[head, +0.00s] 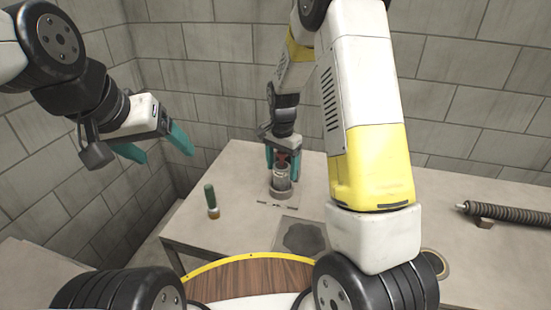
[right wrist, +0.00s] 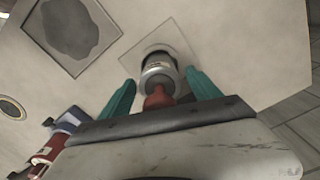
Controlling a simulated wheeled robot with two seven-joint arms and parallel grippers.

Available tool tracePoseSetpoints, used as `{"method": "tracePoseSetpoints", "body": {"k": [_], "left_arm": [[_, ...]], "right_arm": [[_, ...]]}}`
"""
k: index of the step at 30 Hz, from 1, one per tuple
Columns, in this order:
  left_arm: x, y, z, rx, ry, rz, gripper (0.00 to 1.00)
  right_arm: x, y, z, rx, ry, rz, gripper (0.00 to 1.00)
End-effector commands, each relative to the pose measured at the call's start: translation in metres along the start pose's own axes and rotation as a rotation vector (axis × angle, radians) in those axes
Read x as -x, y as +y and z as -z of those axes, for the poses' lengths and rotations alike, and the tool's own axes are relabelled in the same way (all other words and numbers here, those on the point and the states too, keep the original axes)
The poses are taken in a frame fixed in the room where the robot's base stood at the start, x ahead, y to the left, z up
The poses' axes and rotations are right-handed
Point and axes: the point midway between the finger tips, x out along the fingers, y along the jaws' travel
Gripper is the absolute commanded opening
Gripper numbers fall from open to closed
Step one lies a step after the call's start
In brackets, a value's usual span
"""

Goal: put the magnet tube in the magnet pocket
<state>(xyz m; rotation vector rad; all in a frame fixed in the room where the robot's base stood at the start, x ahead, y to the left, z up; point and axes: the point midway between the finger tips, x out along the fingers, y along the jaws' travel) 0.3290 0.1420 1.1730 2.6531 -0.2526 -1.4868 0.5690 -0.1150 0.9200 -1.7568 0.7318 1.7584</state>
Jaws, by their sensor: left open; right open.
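A grey metal cylinder with a label and a red top (head: 281,178), which looks like the magnet tube, stands upright in a round base on the table. My right gripper (head: 283,160) points down over it, open, with a teal finger on each side of its red top. In the right wrist view the cylinder (right wrist: 158,72) is between the open fingers (right wrist: 160,80), with gaps visible. It stands within a square outline (right wrist: 182,40), possibly the magnet pocket; I cannot tell how deep it sits. My left gripper (head: 167,155) is open and empty, raised at the left.
A green-handled piece with a brass foot (head: 210,200) stands to the left. A dark patch in a square frame (head: 302,237) lies in front. A ribbed tube (head: 508,217) lies at the right. A red and blue object (right wrist: 55,145) shows in the right wrist view.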

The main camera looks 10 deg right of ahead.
Motion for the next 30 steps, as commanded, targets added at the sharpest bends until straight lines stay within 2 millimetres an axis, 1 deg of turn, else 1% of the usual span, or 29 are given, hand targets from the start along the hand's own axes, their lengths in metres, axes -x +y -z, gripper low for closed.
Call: {"method": "tracePoseSetpoints", "body": {"k": [1,6,12,15,20,23,25,30], "left_arm": [[0.0,0.0,0.0,0.0,0.0,0.0,0.76],[0.0,0.0,0.0,0.0,0.0,0.0,0.76],[0.0,0.0,0.0,0.0,0.0,0.0,0.76],[0.0,0.0,0.0,0.0,0.0,0.0,0.76],[0.0,0.0,0.0,0.0,0.0,0.0,0.76],[0.0,0.0,0.0,0.0,0.0,0.0,0.76],[0.0,0.0,0.0,0.0,0.0,0.0,0.76],[0.0,0.0,0.0,0.0,0.0,0.0,0.76]], "right_arm": [[0.01,-0.001,0.001,0.0,0.003,0.004,0.72],[0.048,-0.001,0.0,0.001,0.003,0.005,0.72],[0.086,-0.001,0.0,0.0,0.002,0.003,0.72],[0.099,0.0,0.0,0.001,0.001,0.002,0.72],[0.112,0.002,-0.001,0.008,0.001,0.008,0.72],[0.129,0.011,-0.006,0.043,0.005,0.041,0.72],[0.146,0.022,-0.012,0.086,0.012,0.08,0.72],[0.193,0.059,-0.037,0.242,0.057,0.19,0.72]]}}
